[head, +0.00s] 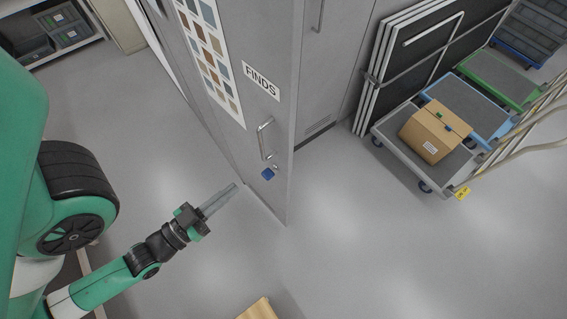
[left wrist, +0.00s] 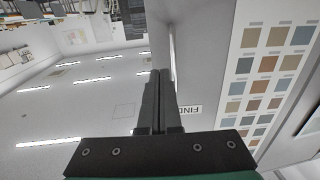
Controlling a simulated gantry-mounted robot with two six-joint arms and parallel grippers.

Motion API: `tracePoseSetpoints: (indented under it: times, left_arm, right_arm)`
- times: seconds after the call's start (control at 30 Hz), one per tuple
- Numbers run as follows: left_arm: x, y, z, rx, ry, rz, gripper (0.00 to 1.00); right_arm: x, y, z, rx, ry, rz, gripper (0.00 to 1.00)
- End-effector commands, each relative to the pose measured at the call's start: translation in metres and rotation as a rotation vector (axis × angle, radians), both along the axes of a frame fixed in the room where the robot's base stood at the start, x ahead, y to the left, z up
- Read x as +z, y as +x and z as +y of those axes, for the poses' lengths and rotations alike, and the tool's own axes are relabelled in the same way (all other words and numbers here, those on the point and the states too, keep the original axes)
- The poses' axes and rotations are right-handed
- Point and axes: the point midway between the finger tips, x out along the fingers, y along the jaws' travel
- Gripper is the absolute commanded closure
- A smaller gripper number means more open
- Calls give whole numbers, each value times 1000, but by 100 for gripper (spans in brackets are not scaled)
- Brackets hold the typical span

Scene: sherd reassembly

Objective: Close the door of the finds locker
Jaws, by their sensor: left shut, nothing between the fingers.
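The finds locker door (head: 272,45) is a tall grey panel standing open, with a FINDS label (head: 261,81), a colour chart (head: 212,55) and a bar handle (head: 265,139) on its face. A blue tag (head: 268,174) hangs below the handle. My left gripper (head: 236,187) is shut and empty, low and to the left of the door face; I cannot tell whether it touches. In the left wrist view, the shut fingers (left wrist: 158,80) point along the door (left wrist: 205,60), with the label (left wrist: 190,110) and chart (left wrist: 272,75) to their right. My right gripper is not in view.
A grey trolley (head: 386,132) with a cardboard box (head: 434,132) stands at right, beside blue and green trolleys and leaning framed panels (head: 412,60). Shelves with crates (head: 62,30) are at top left. A wooden corner (head: 257,310) shows at the bottom. The floor (head: 350,230) right of the door is clear.

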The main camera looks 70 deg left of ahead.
Motion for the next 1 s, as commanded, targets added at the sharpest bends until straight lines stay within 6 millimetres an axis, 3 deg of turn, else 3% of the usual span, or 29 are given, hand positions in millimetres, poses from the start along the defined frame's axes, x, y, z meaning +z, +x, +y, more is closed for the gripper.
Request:
tracePoseSetpoints:
  times: [0.33, 0.8, 1.0]
  left_arm:
    - [2, 16, 9, 5, 4, -10, 100]
    - [2, 103, 51, 3, 7, -11, 100]
    - [1, 124, 61, 1, 5, -8, 100]
  right_arm:
    - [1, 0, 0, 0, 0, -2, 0]
    - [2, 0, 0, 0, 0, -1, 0]
    - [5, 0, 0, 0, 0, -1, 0]
